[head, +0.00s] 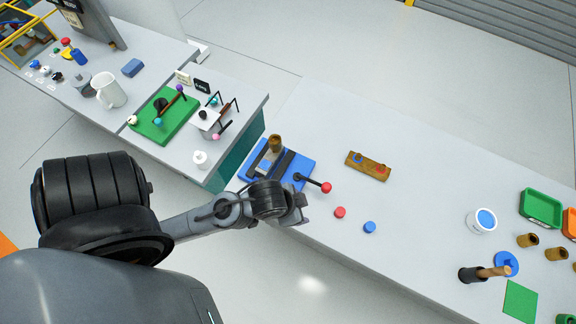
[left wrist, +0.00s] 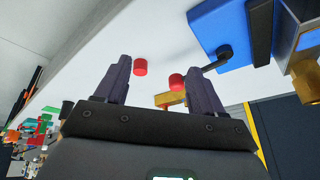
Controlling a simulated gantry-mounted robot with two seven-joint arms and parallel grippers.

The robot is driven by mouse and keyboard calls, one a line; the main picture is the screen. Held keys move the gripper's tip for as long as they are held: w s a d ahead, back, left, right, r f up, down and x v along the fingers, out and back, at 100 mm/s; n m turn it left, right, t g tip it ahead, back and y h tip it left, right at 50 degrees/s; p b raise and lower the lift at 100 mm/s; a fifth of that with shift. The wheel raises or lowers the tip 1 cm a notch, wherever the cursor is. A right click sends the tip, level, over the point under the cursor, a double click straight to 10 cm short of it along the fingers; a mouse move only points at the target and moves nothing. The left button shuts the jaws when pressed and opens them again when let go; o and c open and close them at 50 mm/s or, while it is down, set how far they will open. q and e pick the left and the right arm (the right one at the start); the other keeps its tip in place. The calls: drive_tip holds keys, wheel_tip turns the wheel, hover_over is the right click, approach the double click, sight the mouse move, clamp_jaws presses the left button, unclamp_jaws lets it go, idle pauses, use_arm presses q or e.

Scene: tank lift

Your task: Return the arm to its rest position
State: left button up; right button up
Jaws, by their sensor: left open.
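My left arm comes in from the left in the head view, and its gripper (head: 298,206) is over the near edge of the right-hand table, just in front of a blue fixture (head: 297,163). In the left wrist view the two dark fingers of the left gripper (left wrist: 160,72) are spread apart with nothing held between them. The fixture's lever with a red knob (head: 326,187) is close beyond the gripper; the knob also shows near the right finger in the left wrist view (left wrist: 176,80). My right gripper is in neither view.
A red button-like piece (head: 340,212) and a blue one (head: 369,227) lie right of the gripper. A wooden block (head: 368,166) lies behind them. A second table at the left holds a green board (head: 150,128) and a white mug (head: 108,91). Floor shows between arm and tables.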

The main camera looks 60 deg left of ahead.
use_arm(q)
drive_tip(key=shift+s+a+f+n+g, duration=0.15)
drive_tip(key=shift+s+n+g, duration=0.15)
drive_tip(key=shift+s, duration=0.4)
drive_tip(key=shift+s+a+f+n+g, duration=0.15)
drive_tip(key=shift+s+n+g, duration=0.15)
drive_tip(key=shift+s, duration=0.4)
drive_tip(key=shift+d, duration=0.1)
